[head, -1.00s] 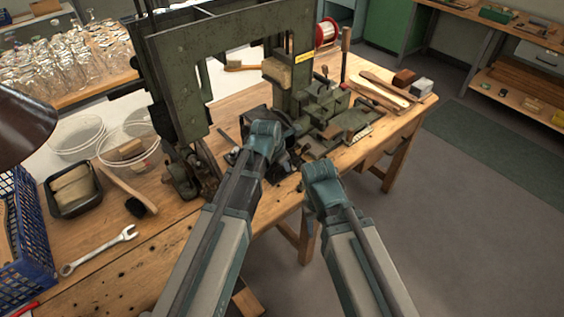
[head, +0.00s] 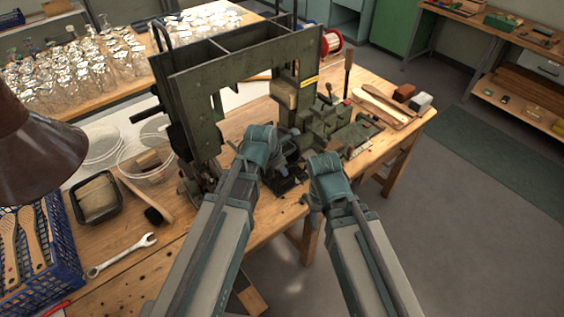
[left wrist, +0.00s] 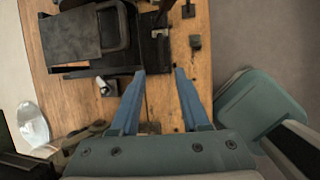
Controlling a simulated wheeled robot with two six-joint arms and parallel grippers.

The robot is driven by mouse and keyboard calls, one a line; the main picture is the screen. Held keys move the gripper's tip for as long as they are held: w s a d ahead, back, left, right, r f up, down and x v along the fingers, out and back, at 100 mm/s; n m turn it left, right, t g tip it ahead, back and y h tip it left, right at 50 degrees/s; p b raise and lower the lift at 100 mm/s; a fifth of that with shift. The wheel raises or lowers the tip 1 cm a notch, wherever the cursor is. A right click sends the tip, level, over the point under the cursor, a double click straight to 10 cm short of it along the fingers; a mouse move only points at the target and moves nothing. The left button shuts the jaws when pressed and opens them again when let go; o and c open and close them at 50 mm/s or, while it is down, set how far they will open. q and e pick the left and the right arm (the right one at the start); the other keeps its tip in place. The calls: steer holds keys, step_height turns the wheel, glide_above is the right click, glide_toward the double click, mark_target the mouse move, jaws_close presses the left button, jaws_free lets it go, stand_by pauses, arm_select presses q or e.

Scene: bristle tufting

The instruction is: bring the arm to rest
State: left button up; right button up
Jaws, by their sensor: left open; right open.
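My left gripper is open and empty in the left wrist view (left wrist: 158,74). Its two blue fingers hang over the bench top, in front of the dark base of the machine (left wrist: 88,35). In the head view my left arm (head: 215,240) reaches up to the front of the green tufting machine (head: 205,85), and its wrist hides most of that gripper. My right arm (head: 360,255) ends just right of it, at the bench's front edge. My right gripper (head: 308,203) is small and partly hidden by its wrist, with nothing seen in it.
The wooden bench (head: 110,275) holds a wrench (head: 122,255), a black tray (head: 96,198), clear bowls (head: 145,155) and a blue basket (head: 65,275) with wooden paddles. A brown lamp shade (head: 40,150) hangs at left. Open floor (head: 470,240) lies to the right.

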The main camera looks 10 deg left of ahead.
arm_select(q)
steer(key=shift+s+a+r, duration=0.1)
steer(key=shift+s+r, duration=0.1)
steer(key=shift+r, duration=0.1)
arm_select(e)
steer(key=shift+r, duration=0.35)
arm_select(q)
steer(key=s+a+f+m+g+y, duration=0.15)
steer(key=s+a+m, duration=0.3)
steer(key=m, duration=0.85)
steer(key=s+a+f+m+g, duration=0.15)
steer(key=s+a+m, duration=0.35)
steer(key=m, duration=0.8)
steer(key=s+d+m+g, duration=0.1)
steer(key=s+d+m, duration=0.1)
steer(key=d, duration=0.4)
steer(key=s+d+r+m+y, duration=0.1)
steer(key=s+d+m, duration=0.1)
steer(key=s+d, duration=0.3)
steer(key=shift+d+g, duration=0.4)
steer(key=shift+d, duration=0.1)
steer(key=shift+y, duration=0.25)
